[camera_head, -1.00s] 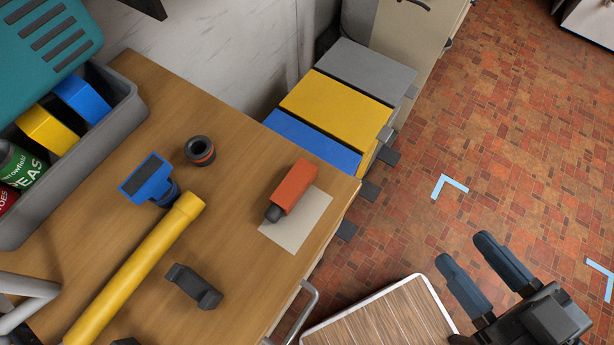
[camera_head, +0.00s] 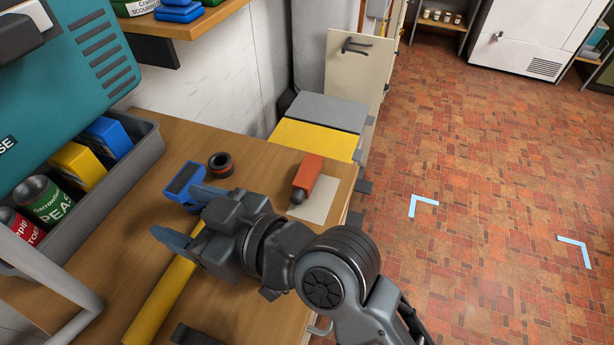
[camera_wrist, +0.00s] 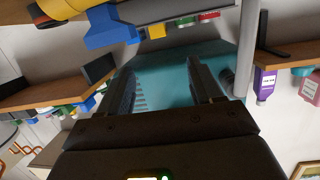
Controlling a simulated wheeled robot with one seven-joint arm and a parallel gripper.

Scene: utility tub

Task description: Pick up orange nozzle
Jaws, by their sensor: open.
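The orange nozzle (camera_head: 308,176), a blocky orange piece with a dark tip, lies on a pale square sheet (camera_head: 318,205) near the right end of the wooden worktop. My gripper (camera_head: 178,212) is open and empty, left of the nozzle over the worktop, with its fingers pointing left. In the wrist view my two fingers (camera_wrist: 163,85) are apart with nothing between them, facing the teal casing. The nozzle cannot be made out in the wrist view.
A blue-headed piece (camera_head: 184,185) and yellow tube (camera_head: 160,295) lie under and beside my gripper. A dark ring (camera_head: 220,165) stands behind. A grey bin (camera_head: 150,150) with cans and the teal casing (camera_head: 75,75) stand left. A grey bent tube (camera_head: 60,270) is front left.

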